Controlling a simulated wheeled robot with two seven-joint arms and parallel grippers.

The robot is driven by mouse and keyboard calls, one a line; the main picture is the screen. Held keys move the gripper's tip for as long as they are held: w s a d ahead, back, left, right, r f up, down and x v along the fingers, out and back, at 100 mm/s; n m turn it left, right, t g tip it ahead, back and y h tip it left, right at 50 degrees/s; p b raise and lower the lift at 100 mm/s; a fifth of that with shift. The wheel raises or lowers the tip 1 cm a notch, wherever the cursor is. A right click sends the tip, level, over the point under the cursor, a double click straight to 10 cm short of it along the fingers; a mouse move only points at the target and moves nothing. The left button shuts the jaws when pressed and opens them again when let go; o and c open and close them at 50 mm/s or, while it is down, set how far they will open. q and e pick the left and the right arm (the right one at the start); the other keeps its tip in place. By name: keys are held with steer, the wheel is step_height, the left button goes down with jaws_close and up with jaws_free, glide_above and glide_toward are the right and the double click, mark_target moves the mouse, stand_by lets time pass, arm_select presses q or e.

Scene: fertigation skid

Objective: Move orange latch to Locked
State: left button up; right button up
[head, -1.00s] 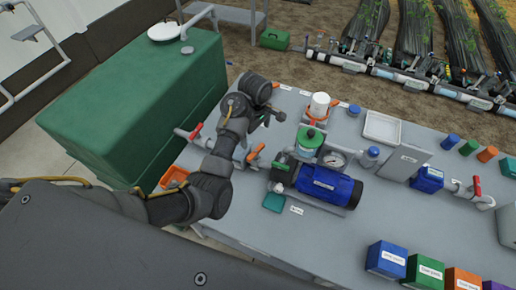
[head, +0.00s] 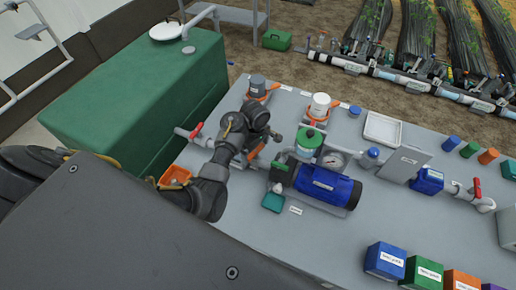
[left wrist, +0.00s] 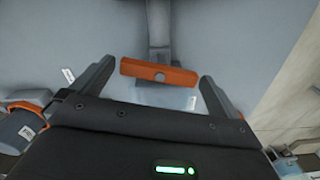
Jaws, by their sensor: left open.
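My left gripper (left wrist: 157,70) is open, with one finger on each side of the bar and gaps at both ends. In the head view my left gripper (head: 274,136) is above the left part of the bench. A pale label plate (left wrist: 166,97) lies beside the latch; its text is unreadable. My right gripper is not in view.
A grey canister with an orange clamp (head: 258,87) and a white one (head: 320,104) stand behind the gripper. A red-handled valve (head: 197,130) is to its left. A blue pump (head: 325,185) and green-capped filter (head: 308,141) are close on the right. A green tank (head: 140,95) stands left.

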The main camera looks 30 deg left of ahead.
arm_select(q)
steer(key=c, duration=0.8)
steer(key=shift+m, duration=0.4)
steer(key=m, duration=0.2)
steer(key=shift+m, duration=0.4)
steer(key=m, duration=0.4)
steer(key=shift+m, duration=0.3)
steer(key=m, duration=0.5)
steer(key=shift+m, duration=0.9)
steer(key=shift+o, duration=0.2)
